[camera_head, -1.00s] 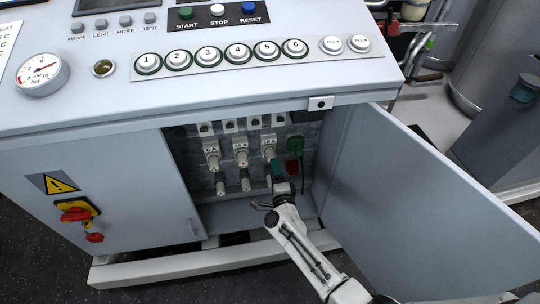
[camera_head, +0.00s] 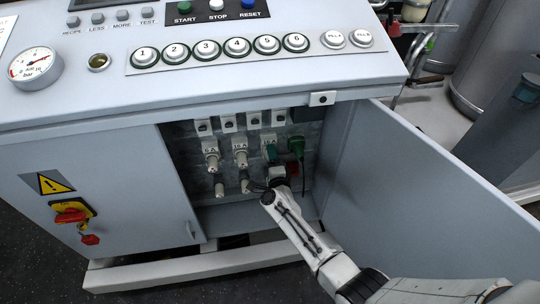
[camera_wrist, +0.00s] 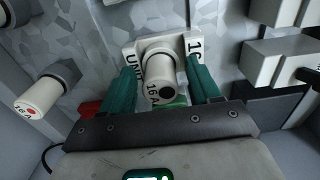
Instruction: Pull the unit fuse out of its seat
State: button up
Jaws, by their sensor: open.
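The unit fuse (camera_wrist: 162,80) is a white cylinder marked 16A.
Two other seats with fuses (camera_head: 211,153) (camera_head: 240,151) are to the left, with further white cylinders (camera_head: 221,186) below. Another 16A fuse (camera_wrist: 48,95) shows in the wrist view. The open door (camera_head: 420,200) bounds the right side.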

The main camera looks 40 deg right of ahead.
jog(key=shift+c, duration=0.3)
dwell(0.7)
grip_shut()
dwell(0.4)
jog(key=shift+s, duration=0.1)
jog(key=shift+p+v, duration=1.1)
jog(key=shift+v, duration=1.8)
jog(key=shift+a, duration=0.1)
